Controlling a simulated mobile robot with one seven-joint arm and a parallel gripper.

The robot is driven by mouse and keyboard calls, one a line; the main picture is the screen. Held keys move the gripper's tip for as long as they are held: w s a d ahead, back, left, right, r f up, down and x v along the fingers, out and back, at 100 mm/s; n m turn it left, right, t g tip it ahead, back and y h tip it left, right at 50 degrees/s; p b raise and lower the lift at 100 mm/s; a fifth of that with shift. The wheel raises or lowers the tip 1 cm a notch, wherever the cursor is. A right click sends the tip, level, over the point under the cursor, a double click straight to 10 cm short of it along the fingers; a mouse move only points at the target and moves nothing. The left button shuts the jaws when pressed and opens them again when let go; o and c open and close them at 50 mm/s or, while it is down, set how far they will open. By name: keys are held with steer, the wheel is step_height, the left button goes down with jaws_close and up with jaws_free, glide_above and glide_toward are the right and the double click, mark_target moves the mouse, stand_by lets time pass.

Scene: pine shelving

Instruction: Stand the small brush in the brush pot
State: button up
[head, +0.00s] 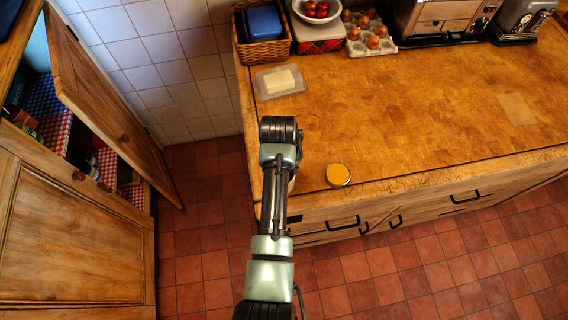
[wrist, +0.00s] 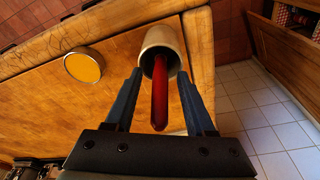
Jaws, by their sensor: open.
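The brush pot (wrist: 160,34) is a cream cup near the counter's edge, seen in the wrist view. The small brush shows as a red handle (wrist: 160,95) that stands in the pot and sticks out of its mouth toward the wrist camera. The brush's other end is hidden inside the pot. My gripper (wrist: 160,73) is open, with one finger on each side of the handle and the tips near the pot's rim. The fingers look apart from the handle. In the head view my arm hides the gripper, the brush and most of the pot.
A jar with a yellow-orange top (head: 338,175) stands beside the pot near the counter's front edge. A butter dish (head: 279,82), a wicker basket (head: 264,48) and an egg tray (head: 370,46) stand farther back. The counter's middle is clear. A cupboard door (head: 105,95) hangs open at left.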

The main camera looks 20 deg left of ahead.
step_height(320, 180, up, 13)
steer(key=s+b, duration=0.1)
steer(key=s, duration=0.1)
steer(key=shift+s+d+b, duration=0.2)
steer(key=shift+b, duration=0.2)
steer(key=shift+f, duration=0.15)
stand_by(0.8)
steer(key=w+d+r+t+y+b, duration=0.15)
steer(key=w+r+t, duration=0.45)
steer(key=r, duration=0.6)
steer(key=w+d+r+t+y+b, duration=0.1)
steer(key=w+d+r+t, duration=0.35)
steer(key=r, duration=0.85)
steer(key=s+d+r+m+t+h, duration=0.15)
steer(key=r+t, duration=0.25)
steer(key=r, duration=0.5)
steer(key=s+d+r+t, duration=0.2)
steer(key=r+t, duration=0.3)
steer(key=r, duration=0.3)
steer(key=s+d+r+t+h+b, duration=0.1)
steer(key=s+d+r+t, duration=0.3)
steer(key=s+r, duration=0.6)
steer(key=shift+s+d+r+m+t, duration=0.2)
steer(key=shift+r+m+t, duration=0.15)
steer(key=shift+r+t, duration=0.4)
